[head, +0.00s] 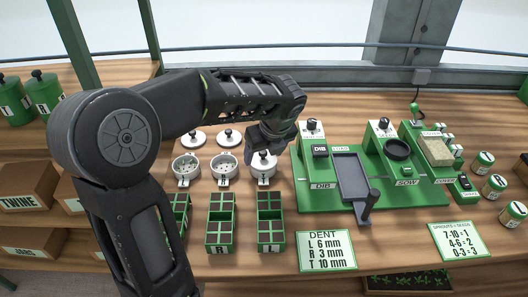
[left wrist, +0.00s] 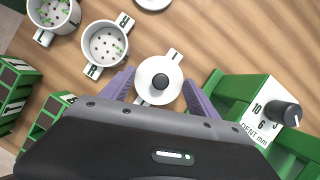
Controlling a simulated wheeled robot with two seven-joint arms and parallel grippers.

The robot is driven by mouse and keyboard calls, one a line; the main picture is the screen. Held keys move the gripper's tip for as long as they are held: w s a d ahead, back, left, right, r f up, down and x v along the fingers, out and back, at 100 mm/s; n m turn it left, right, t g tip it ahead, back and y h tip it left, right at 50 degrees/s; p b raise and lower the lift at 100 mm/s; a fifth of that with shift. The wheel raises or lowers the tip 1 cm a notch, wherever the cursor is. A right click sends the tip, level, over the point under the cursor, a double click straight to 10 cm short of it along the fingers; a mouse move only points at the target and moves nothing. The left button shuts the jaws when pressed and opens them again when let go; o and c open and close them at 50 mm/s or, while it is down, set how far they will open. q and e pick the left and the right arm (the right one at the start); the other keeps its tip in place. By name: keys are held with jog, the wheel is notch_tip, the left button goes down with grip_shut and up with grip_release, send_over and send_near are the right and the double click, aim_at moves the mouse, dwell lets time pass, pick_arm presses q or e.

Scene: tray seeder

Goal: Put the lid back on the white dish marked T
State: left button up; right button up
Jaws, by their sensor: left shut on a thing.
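A white lid with a black knob (left wrist: 160,68) sits over the rightmost white dish in the left wrist view. In the head view this lid (head: 263,161) appears level on the dish, whose front tab (head: 264,182) sticks out; its letter is too small to read. My left gripper (left wrist: 160,92) reaches down from above with its purple fingers on either side of the lid, shut on it. In the head view the left gripper (head: 264,146) partly hides the lid's back. Whether the lid is fully seated cannot be told. My right gripper is not in view.
Two open dishes (head: 223,168) (head: 186,169) with seeds stand to the left, their lids (head: 229,137) (head: 193,139) behind them. Green seed trays (head: 220,237) lie in front. The green seeder (head: 310,187) stands close on the right, with a knob panel (left wrist: 268,120).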

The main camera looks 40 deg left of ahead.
pick_arm(q)
jog(key=o, duration=1.4)
jog(key=shift+o, duration=0.6)
notch_tip(320, 180, up, 7)
jog(key=p, duration=0.7)
jog(key=shift+c, duration=0.4)
grip_shut()
